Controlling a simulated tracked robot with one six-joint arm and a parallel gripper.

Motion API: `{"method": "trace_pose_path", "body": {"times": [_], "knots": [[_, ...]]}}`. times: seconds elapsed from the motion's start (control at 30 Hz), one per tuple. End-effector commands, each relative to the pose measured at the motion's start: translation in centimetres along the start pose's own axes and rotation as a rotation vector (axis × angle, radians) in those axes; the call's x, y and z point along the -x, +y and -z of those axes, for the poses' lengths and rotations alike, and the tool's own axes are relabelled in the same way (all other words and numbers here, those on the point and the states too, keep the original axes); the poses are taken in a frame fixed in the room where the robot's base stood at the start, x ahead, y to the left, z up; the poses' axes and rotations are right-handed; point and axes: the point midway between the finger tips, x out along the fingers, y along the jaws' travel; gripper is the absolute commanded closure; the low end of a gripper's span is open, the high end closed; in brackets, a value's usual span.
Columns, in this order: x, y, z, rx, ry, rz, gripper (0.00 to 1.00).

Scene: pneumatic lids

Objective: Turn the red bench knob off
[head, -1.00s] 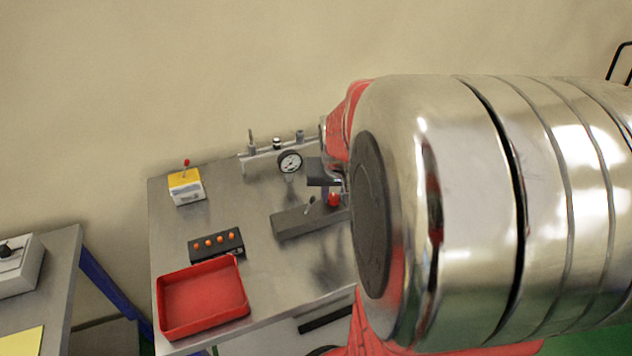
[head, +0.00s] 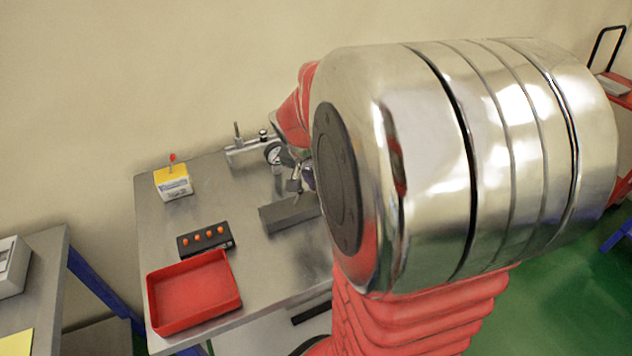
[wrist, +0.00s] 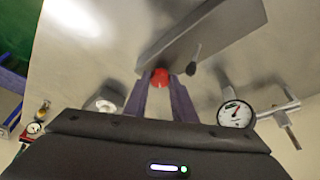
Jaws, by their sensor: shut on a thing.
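The red knob (wrist: 160,76) shows in the wrist view, on the edge of a long grey block (wrist: 215,32). My gripper (wrist: 159,86) is shut on the red knob, with one finger on each side of it. A small dark lever (wrist: 194,66) stands on the block just right of the knob. In the head view the grey block (head: 285,214) lies on the bench, and my arm covers its right end. The knob is hidden there behind my arm. How far the knob is turned cannot be told.
A pressure gauge (wrist: 235,115) sits close to the right of my gripper on a pipe fitting. On the bench's left are a red tray (head: 190,325), a black box with orange buttons (head: 205,240) and a yellow-topped box (head: 172,180) with a red-tipped lever.

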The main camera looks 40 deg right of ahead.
Motion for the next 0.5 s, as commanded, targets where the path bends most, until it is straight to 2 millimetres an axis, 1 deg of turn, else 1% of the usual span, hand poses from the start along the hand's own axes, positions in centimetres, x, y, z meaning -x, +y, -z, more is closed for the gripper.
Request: {"method": "trace_pose_path", "body": {"times": [0.2,0.5], "knots": [[0.01,-0.22,-0.16,-0.048,-0.003,-0.017,0.99],[0.01,-0.26,-0.18,-0.063,-0.003,-0.022,0.99]]}}
